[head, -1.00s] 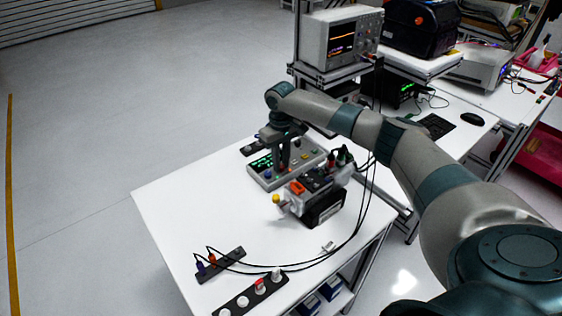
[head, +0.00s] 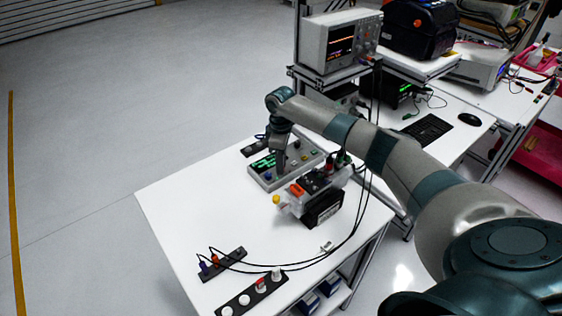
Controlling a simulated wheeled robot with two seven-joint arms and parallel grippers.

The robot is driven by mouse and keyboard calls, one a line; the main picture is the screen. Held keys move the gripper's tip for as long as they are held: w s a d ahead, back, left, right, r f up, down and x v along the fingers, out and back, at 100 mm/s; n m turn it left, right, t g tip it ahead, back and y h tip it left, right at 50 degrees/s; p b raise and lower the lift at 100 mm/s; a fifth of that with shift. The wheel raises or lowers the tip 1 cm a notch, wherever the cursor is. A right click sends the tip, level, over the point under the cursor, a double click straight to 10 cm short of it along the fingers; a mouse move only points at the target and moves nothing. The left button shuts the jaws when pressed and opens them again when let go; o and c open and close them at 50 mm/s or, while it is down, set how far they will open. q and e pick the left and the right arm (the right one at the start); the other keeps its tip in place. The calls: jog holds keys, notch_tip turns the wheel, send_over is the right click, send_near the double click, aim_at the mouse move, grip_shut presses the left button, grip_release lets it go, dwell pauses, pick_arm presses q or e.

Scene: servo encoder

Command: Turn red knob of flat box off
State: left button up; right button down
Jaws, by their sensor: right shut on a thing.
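The flat box (head: 312,156) is a grey panel with a green lit display and several coloured knobs and buttons. It lies toward the far side of the white table. My right gripper (head: 281,170) points down onto the middle of the panel. It is shut, apparently on the red knob, which the fingers hide. I see no red knob elsewhere on this panel, and its setting cannot be read. My left gripper is not in view.
A device with an orange switch and black side (head: 322,205) stands close in front of the flat box. A strip with white knobs (head: 252,296) lies at the near edge. The table's left part is clear.

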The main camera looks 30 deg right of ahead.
jog(key=shift+w+r+n, duration=0.1)
jog(key=shift+n, duration=1.4)
jog(key=c, duration=1.6)
grip_release()
jog(key=shift+r+b, duration=2.5)
jog(key=shift+r, duration=6.2)
jog(key=shift+f, duration=0.1)
